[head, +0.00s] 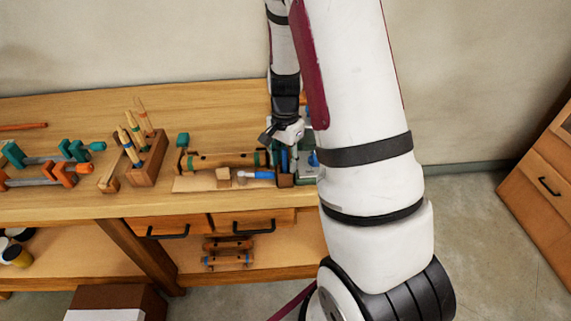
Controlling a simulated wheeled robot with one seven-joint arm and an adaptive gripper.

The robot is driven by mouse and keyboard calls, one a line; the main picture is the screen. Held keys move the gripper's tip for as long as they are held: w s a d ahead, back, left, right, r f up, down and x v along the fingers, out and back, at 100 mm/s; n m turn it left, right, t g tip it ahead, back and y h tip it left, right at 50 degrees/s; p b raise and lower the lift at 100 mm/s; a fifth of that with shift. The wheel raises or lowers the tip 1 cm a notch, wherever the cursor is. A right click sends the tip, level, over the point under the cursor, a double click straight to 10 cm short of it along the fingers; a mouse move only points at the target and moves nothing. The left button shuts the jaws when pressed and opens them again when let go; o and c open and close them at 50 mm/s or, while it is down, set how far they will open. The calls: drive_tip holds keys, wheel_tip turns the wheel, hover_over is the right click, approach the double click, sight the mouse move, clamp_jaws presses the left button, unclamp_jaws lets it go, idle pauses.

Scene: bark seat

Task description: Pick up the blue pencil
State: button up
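My gripper (284,134) is above the workbench (75,208), over the right end of a cluster of small tools. It is small and partly turned away, and I cannot tell whether its fingers are open or shut. A narrow upright blue thing (284,160) shows just below the gripper. It may be the blue pencil, but it is too small to be sure. I cannot tell whether the gripper touches it. A short brown block or holder (286,180) stands under it.
A small hammer-like tool with a blue handle (262,175) lies left of the gripper, before a wooden clamp-like piece (225,160). A wooden block (149,163) holds several upright tools. Orange and green clamps (60,170) lie at left. The back of the bench is mostly clear.

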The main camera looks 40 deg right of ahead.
clamp_jaws()
drive_tip(key=shift+r, duration=0.15)
